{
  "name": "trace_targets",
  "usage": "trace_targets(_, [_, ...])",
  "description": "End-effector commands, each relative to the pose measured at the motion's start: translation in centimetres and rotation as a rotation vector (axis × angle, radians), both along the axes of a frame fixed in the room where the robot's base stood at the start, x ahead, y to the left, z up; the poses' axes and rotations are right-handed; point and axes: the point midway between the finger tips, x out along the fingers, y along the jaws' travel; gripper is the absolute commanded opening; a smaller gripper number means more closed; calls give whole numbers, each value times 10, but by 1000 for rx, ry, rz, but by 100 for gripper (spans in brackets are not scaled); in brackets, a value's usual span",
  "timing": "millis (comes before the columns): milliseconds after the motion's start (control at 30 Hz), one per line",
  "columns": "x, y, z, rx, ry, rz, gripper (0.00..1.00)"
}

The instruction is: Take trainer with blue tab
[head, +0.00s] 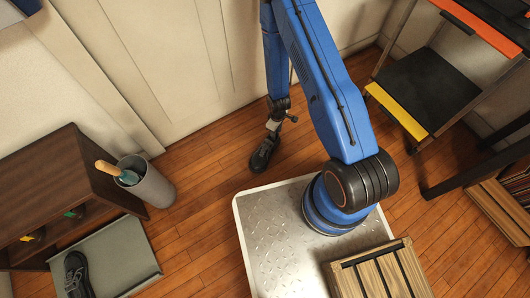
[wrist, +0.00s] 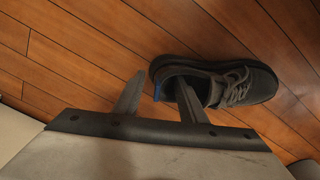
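A dark grey trainer (wrist: 245,84) with grey laces lies on the wooden floor in the wrist view. A blue tab (wrist: 158,90) shows at its heel. My gripper (wrist: 160,79) is open, with one finger beyond the heel and the other over or in the shoe's opening, so the blue tab lies between them. I cannot tell whether either finger touches the shoe. In the head view the same trainer (head: 264,154) is on the floor just below my gripper (head: 274,128); its tab is not visible there.
Another dark shoe (head: 76,274) lies on a grey mat or tray (head: 122,262) at lower left. A brown shelf (head: 55,165) holds items with green and yellow tabs. A grey bin (head: 150,183) stands beside it.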

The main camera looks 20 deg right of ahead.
Motion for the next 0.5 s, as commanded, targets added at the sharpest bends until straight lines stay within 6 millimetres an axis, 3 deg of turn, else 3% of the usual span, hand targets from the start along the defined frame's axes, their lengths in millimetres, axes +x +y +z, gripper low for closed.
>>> trace_targets(300, [0, 0, -3, 0, 0, 0, 35])
trace_targets(433, [0, 0, -3, 0, 0, 0, 4])
trace_targets(500, [0, 0, -3, 0, 0, 0, 0])
